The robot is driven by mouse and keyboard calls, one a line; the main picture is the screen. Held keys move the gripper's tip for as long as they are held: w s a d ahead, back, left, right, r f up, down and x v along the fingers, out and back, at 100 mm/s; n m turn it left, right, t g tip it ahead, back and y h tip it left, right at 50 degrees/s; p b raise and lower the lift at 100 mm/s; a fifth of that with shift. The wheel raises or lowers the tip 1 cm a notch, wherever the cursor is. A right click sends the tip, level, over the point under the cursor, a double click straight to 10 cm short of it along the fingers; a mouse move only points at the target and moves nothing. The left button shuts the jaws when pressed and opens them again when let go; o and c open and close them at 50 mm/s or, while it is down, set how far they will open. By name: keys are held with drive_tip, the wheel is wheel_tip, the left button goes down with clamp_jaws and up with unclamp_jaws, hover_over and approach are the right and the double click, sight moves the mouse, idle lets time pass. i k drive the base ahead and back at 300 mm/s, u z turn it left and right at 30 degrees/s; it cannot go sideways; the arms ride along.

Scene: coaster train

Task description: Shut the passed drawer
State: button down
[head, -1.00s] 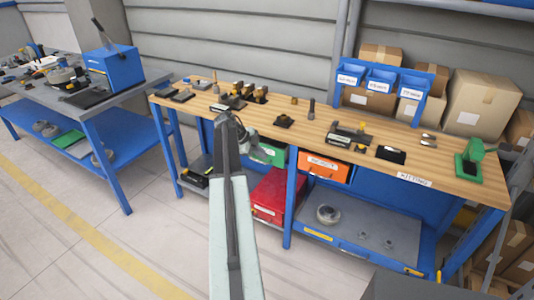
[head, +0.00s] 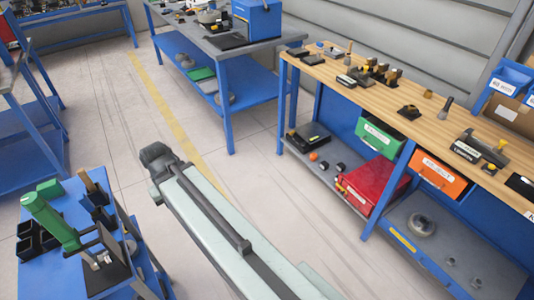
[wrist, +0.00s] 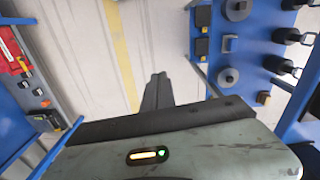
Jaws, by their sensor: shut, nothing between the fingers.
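A green drawer (head: 380,138) with a white label hangs under the wooden workbench top, left of an orange drawer (head: 438,174). The label words are too small to read surely. The green drawer seems to stand out somewhat from under the top; how far, I cannot tell. My gripper (head: 157,160) is at the end of my arm, over open floor to the left of the bench and well apart from the drawer. In the wrist view my gripper (wrist: 157,88) is shut and empty, with floor beyond it. The green drawer is not clear in the wrist view.
A red bin (head: 371,186) sits on the bench's lower shelf. A blue cart (head: 60,275) with a green-handled tool stands at the lower left, near my arm. A grey-topped bench (head: 225,42) stands behind. Floor between cart and workbench is clear.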

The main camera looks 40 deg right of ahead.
sight(372, 131)
drive_tip(key=k, duration=0.5)
drive_tip(key=u, duration=2.1)
drive_tip(key=k, duration=0.8)
drive_tip(key=z, duration=2)
drive_tip(key=i, duration=1)
drive_tip(key=u, duration=0.05)
